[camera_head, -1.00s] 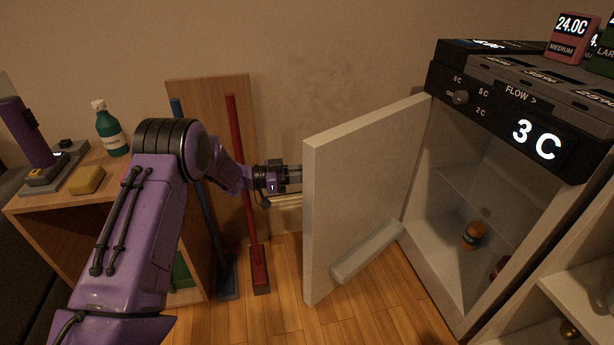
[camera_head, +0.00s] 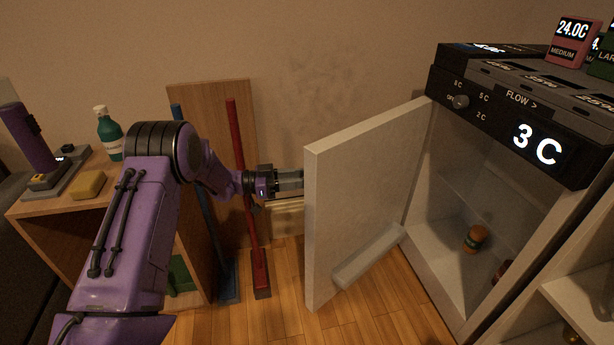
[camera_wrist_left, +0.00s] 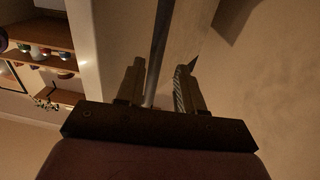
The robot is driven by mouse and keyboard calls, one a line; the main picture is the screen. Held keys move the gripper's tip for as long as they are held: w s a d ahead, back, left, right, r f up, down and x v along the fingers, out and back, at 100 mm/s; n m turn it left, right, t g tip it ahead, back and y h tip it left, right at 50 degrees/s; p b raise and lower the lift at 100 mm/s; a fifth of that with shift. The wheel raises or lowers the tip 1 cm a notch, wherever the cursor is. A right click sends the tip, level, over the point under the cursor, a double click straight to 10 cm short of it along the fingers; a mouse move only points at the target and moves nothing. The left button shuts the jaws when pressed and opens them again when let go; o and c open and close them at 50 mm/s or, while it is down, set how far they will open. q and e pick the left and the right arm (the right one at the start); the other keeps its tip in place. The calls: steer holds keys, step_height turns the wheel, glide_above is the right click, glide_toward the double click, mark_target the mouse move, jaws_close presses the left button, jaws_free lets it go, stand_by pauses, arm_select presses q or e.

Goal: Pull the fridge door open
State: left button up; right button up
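The fridge (camera_head: 520,110) stands at the right in the head view. Its pale door (camera_head: 365,195) is swung wide open, and the inside of the fridge shows. My left gripper (camera_head: 302,180) reaches behind the door's left edge, on its outer side, and its fingertips are hidden there in the head view. In the left wrist view the two fingers (camera_wrist_left: 158,82) stand apart. A slim dark bar, seemingly the door handle (camera_wrist_left: 158,45), runs between them, with a gap by the right finger. Whether the bar touches the left finger is unclear. My right gripper is out of view.
A wooden cabinet (camera_head: 60,206) with a green bottle (camera_head: 109,134) and yellow block (camera_head: 89,184) stands at the left. Blue and red long-handled tools (camera_head: 244,190) lean on a board behind my arm. An orange-brown jar (camera_head: 474,239) stands inside the fridge. Floor before the door is clear.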

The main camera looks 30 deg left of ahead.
arm_select(q)
steer(key=v, duration=0.7)
steer(key=shift+p, duration=0.4)
